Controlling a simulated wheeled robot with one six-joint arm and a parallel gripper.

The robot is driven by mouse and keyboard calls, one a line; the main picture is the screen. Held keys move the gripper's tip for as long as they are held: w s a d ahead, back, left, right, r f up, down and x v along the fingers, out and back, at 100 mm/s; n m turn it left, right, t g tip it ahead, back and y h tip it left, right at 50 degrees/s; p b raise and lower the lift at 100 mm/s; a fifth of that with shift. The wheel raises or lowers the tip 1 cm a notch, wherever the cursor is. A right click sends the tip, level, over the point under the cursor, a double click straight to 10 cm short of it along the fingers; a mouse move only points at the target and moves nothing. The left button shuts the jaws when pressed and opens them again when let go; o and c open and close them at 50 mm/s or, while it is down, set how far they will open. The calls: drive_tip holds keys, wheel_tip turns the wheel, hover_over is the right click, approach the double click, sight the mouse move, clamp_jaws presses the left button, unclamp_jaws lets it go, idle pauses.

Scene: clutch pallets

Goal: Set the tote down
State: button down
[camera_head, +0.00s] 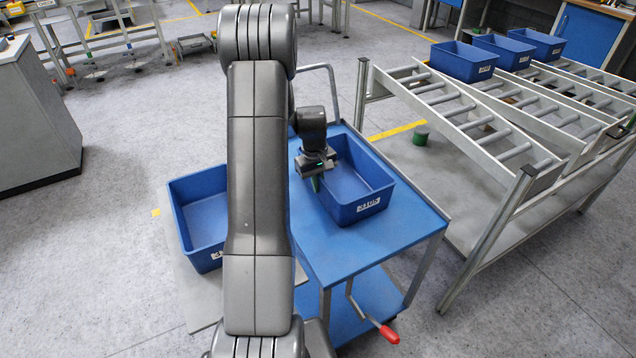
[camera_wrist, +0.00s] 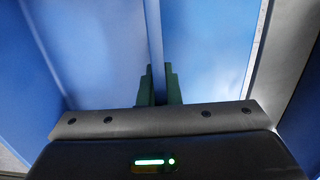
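A blue tote (camera_head: 345,217) with a white label on its front wall is over the blue cart top (camera_head: 400,232). It looks level; I cannot tell for sure whether its base touches the cart. My gripper (camera_head: 316,182) is at the tote's left wall, pointing down. In the wrist view my gripper's green fingers (camera_wrist: 159,85) are closed on either side of the thin tote wall (camera_wrist: 154,35). The inside of the tote looks empty where it shows.
Another blue tote (camera_head: 207,215) stands left, partly behind my arm. A roller rack (camera_head: 480,118) stands to the right, with several blue totes (camera_head: 463,62) at its far end.

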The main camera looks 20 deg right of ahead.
drive_tip(key=c, duration=2.1)
unclamp_jaws()
drive_tip(key=shift+f, duration=0.15)
drive_tip(key=o, duration=0.5)
drive_tip(key=shift+c, duration=0.2)
drive_tip(key=shift+r, duration=0.2)
wheel_tip(320, 180, up, 12)
drive_tip(key=shift+w+a, duration=0.3)
drive_tip(key=shift+w, duration=0.05)
